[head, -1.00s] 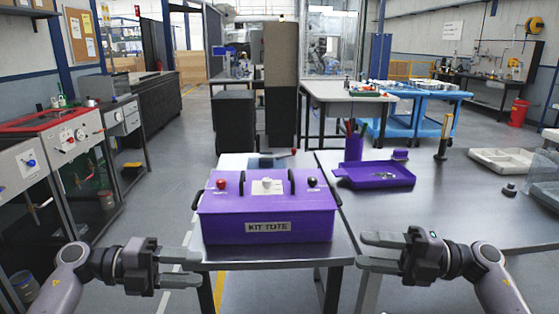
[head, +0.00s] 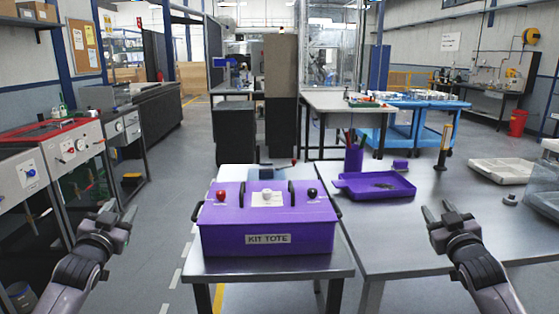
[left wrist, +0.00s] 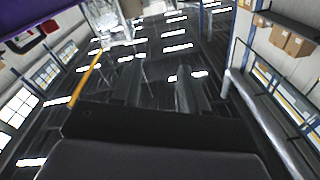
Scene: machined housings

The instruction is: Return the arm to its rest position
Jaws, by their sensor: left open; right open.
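My left gripper (head: 117,214) is open and empty, left of the purple kit tote and apart from it, with its fingers pointing up and away. My right gripper (head: 441,213) is open and empty at the right, over the front of the metal table. The purple kit tote (head: 265,232) stands closed-looking on the small metal table, with a red knob, a black knob and a pale middle piece on top. In the left wrist view, my left fingers show dark in the middle, with nothing between them, and a purple edge (left wrist: 22,18) shows at top left.
A purple tray (head: 374,187) with small dark parts lies on the metal table (head: 400,228), beside a purple cup (head: 354,158). A yellow-handled tool (head: 445,140) stands upright behind. A pale tray (head: 501,171) is at the right.

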